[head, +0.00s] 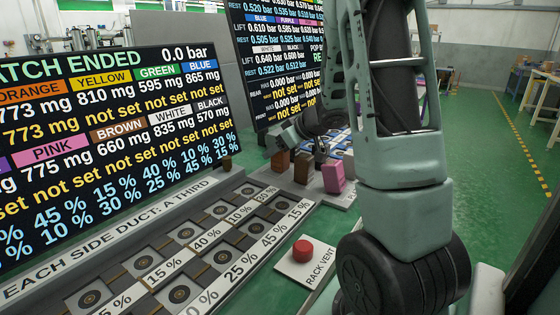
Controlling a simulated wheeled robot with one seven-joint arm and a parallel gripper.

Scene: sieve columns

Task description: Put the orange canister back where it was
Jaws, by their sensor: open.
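My gripper (320,154) is small and partly hidden behind my arm, near a group of canisters on the far rack. It is open, and I see nothing held in it. A reddish-brown canister (280,161) and a darker brown canister (303,168) stand just left of it. A pink canister (333,177) stands in front of it, to the lower right. I cannot make out a clearly orange canister; the reddish-brown one is too dark to be sure of its colour. My arm hides part of the rack to the right.
A grey bench (205,246) holds rows of round sockets labelled with percentages. A red button (302,250) marked RACK VENT sits on a white plate. A large screen (110,130) lists ORANGE at 773 mg. A second screen (277,60) stands behind.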

